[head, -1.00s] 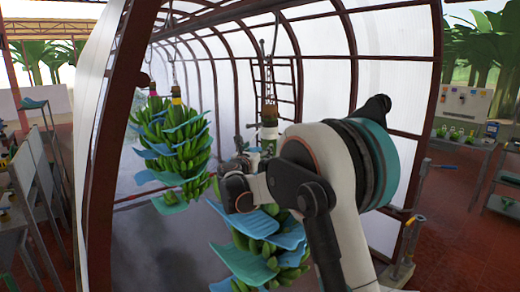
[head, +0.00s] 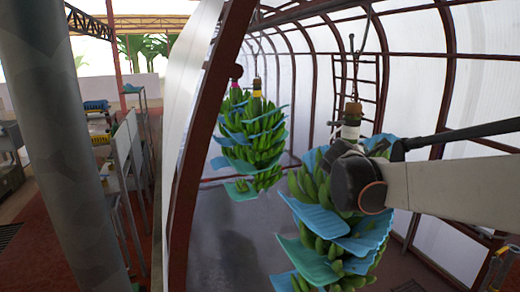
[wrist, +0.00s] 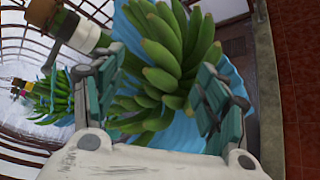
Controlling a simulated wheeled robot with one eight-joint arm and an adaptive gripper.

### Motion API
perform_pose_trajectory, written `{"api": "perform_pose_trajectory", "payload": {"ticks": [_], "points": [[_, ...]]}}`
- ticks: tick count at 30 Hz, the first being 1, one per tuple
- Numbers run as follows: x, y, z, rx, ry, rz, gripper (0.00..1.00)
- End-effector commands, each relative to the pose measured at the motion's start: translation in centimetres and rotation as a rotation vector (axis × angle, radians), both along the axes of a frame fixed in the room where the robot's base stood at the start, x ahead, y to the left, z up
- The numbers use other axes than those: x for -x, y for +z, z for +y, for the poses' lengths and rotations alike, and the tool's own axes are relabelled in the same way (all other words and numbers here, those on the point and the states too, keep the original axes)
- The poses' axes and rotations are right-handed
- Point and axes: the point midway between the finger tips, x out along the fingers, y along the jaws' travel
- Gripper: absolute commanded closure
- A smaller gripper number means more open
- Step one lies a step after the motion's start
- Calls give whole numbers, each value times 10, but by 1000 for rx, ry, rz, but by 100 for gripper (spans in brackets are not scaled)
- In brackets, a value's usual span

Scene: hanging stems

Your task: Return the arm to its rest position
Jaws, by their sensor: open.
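My arm (head: 435,186) reaches in from the right edge of the head view, its dark joint in front of the nearer hanging banana bunch. My gripper is hidden in that view. In the wrist view my gripper (wrist: 158,78) is open, its two teal-padded fingers wide apart. Green bananas (wrist: 170,45) of a bunch fill the space behind and between the fingers, with nothing held. The nearer bunch (head: 325,245) hangs with blue sheets between its hands; its stem (head: 352,120) has a white band. I cannot tell whether the fingers touch the bananas.
Another bunch (head: 252,140) hangs farther back, left of the nearer one. A red-brown frame post (head: 205,140) edges the white-walled tunnel. A thick grey column (head: 60,150) stands at the left, near work tables (head: 128,150). The tunnel floor (head: 225,235) below the bunches is clear.

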Motion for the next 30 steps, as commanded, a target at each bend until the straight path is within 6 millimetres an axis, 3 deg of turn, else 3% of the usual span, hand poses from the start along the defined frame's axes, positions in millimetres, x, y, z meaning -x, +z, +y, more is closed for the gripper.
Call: {"api": "perform_pose_trajectory", "payload": {"ticks": [1, 8, 18, 24, 30], "points": [[22, -2, 0, -83, -28, -20, 33], [111, -24, 13, -494, -191, -110, 33], [239, -76, 52, -1076, -495, -202, 33], [295, -107, 78, -1341, -668, -225, 33], [333, -131, 100, -1532, -809, -233, 33]]}}
